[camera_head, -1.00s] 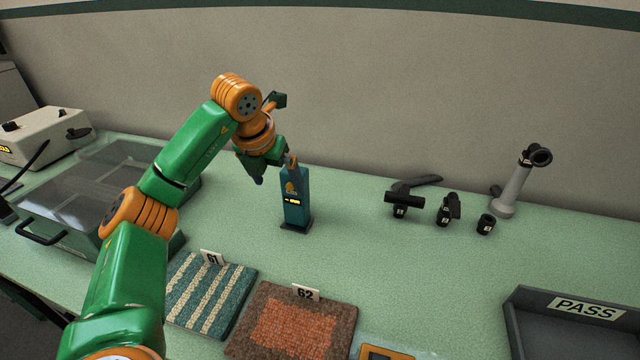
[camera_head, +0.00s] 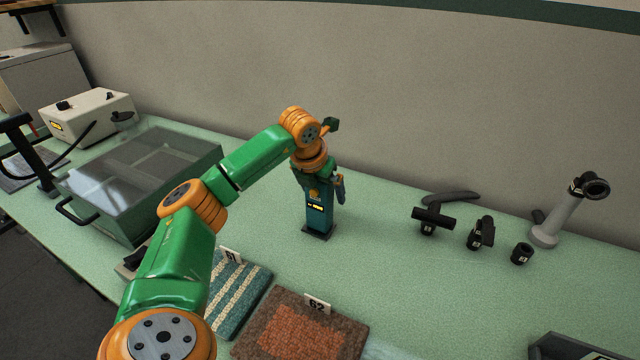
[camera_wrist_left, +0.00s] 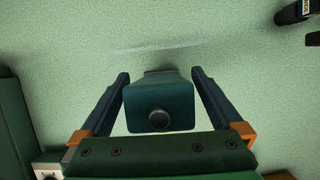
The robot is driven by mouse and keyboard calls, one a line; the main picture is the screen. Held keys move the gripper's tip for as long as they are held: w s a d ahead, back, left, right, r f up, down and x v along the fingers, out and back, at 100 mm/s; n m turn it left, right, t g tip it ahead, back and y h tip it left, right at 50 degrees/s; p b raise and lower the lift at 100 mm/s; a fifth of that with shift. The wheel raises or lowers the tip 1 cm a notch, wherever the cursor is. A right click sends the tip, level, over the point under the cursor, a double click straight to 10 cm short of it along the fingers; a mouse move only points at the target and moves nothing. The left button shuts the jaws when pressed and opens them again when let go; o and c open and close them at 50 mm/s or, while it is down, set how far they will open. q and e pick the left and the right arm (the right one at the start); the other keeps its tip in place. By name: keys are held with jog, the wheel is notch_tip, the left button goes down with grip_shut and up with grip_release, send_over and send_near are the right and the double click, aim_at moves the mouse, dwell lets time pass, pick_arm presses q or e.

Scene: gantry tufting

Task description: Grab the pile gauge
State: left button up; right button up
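The pile gauge, which I take to be the teal upright device (camera_head: 320,214) with a yellow mark and a small lit display, stands on its dark foot on the bench. My left gripper (camera_head: 328,182) is over its top, with one finger showing at its right side. In the left wrist view the gauge's top (camera_wrist_left: 160,108), with a round dark knob, lies between the two fingers of my left gripper (camera_wrist_left: 160,78). The fingers are open, with narrow strips of bench showing between them and the gauge. My right gripper is in neither view.
A clear-lidded case (camera_head: 140,180) is at left. Several black fittings, including a T-shaped one (camera_head: 432,219), and a grey stand (camera_head: 558,222) are at right. The bench between is free.

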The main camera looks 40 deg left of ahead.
pick_arm(q)
grip_shut()
jog(key=shift+r, duration=0.15)
